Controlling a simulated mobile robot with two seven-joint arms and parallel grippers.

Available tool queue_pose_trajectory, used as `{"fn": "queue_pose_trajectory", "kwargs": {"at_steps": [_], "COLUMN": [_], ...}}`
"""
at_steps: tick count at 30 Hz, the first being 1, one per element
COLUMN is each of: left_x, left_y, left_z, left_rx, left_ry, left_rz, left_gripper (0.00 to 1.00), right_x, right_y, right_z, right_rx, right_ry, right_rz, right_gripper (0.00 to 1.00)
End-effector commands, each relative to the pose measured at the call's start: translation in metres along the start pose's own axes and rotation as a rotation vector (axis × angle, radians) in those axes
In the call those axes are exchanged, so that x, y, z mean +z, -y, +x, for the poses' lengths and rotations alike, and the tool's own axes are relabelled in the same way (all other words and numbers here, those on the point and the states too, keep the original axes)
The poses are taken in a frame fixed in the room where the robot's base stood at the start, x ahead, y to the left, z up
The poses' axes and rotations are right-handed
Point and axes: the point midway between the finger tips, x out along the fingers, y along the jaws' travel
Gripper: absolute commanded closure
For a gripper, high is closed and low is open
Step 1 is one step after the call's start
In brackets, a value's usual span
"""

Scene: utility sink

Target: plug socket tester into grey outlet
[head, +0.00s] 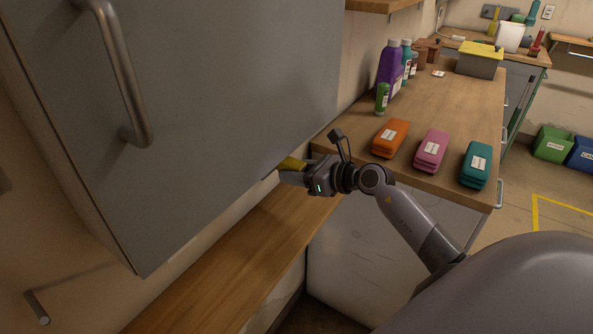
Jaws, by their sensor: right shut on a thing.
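My right gripper (283,172) reaches in from the lower right, just below the lower edge of a grey cabinet. It is shut on a small yellow thing (291,163), which seems to be the socket tester; the fingers and cabinet hide part of it. I cannot make out its prongs. I see no outlet near the gripper; the wall behind the cabinet is hidden. My left gripper is not in view.
The grey cabinet (200,110) with a bar handle fills the left. A wooden ledge (235,265) runs below. The wooden counter (450,110) at right holds orange (390,138), pink (431,150) and teal (475,164) packs, plus bottles (389,68).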

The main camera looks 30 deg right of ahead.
Motion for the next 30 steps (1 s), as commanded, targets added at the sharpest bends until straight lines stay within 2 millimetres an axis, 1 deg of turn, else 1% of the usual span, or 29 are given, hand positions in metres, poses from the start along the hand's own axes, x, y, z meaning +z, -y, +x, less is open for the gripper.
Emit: {"fn": "queue_pose_trajectory", "kwargs": {"at_steps": [8, 30], "left_x": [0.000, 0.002], "left_y": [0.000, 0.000], "left_z": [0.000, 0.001], "left_rx": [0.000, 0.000], "left_ry": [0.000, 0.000], "left_rz": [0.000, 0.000], "left_gripper": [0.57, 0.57], "right_x": [0.001, 0.006], "right_y": [0.000, 0.000], "right_z": [0.002, 0.020], "right_rx": [0.000, -0.001], "right_ry": [0.002, 0.002], "right_rz": [0.001, 0.002], "right_gripper": [0.88, 0.88]}}
